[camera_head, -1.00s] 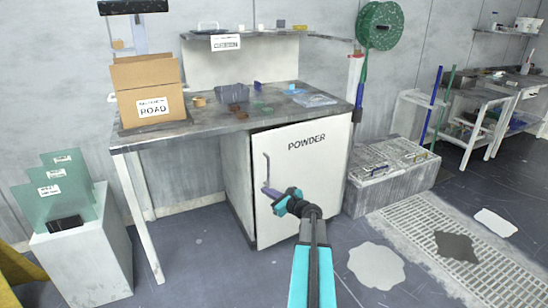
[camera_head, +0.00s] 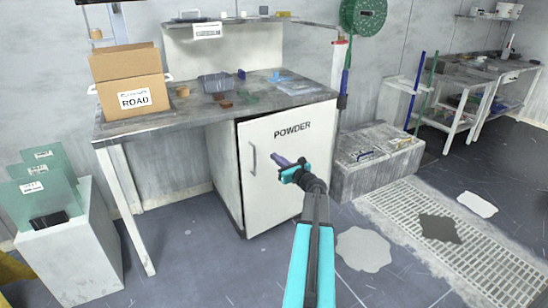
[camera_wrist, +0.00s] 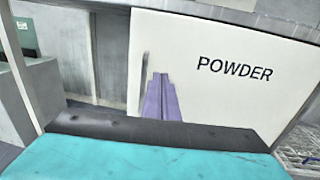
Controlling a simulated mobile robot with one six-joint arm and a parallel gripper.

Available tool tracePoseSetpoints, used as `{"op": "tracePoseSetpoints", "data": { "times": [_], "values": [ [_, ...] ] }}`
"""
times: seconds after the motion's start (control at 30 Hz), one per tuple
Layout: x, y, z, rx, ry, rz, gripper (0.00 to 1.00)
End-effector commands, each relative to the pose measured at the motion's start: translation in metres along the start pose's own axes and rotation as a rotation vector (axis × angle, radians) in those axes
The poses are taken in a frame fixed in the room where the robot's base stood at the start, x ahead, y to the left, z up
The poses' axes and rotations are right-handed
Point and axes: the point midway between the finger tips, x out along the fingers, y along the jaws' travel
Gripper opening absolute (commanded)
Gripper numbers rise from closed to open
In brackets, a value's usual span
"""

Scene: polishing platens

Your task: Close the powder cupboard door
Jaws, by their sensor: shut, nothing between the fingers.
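The powder cupboard is under the workbench. Its white door (camera_head: 285,205), marked POWDER, looks flush or nearly flush with the cupboard body (camera_head: 223,175); a thin dark line runs along its left edge, and I cannot tell if a small gap is left. The bar handle (camera_head: 252,158) is near the door's left edge. My gripper (camera_head: 276,158) is shut and empty, in front of the door and right of the handle. In the wrist view its purple fingers (camera_wrist: 161,98) point at the door (camera_wrist: 215,95), just right of the handle (camera_wrist: 143,80). Contact with the door cannot be told.
The workbench (camera_head: 150,125) carries a cardboard box (camera_head: 130,85) and small items. A pale crate (camera_head: 375,165) stands right of the cupboard. A floor grate (camera_head: 450,240) and flat patches lie at right. A white pedestal (camera_head: 70,255) with green panels stands at left.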

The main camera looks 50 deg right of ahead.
Motion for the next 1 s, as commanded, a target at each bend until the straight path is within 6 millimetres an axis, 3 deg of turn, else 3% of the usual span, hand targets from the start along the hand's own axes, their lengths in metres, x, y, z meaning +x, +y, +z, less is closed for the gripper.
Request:
{"op": "tracePoseSetpoints", "data": {
  "times": [1.0],
  "values": [
    [0.114, -0.001, 0.000, 0.000, -0.001, 0.001, 0.00]
  ]
}}
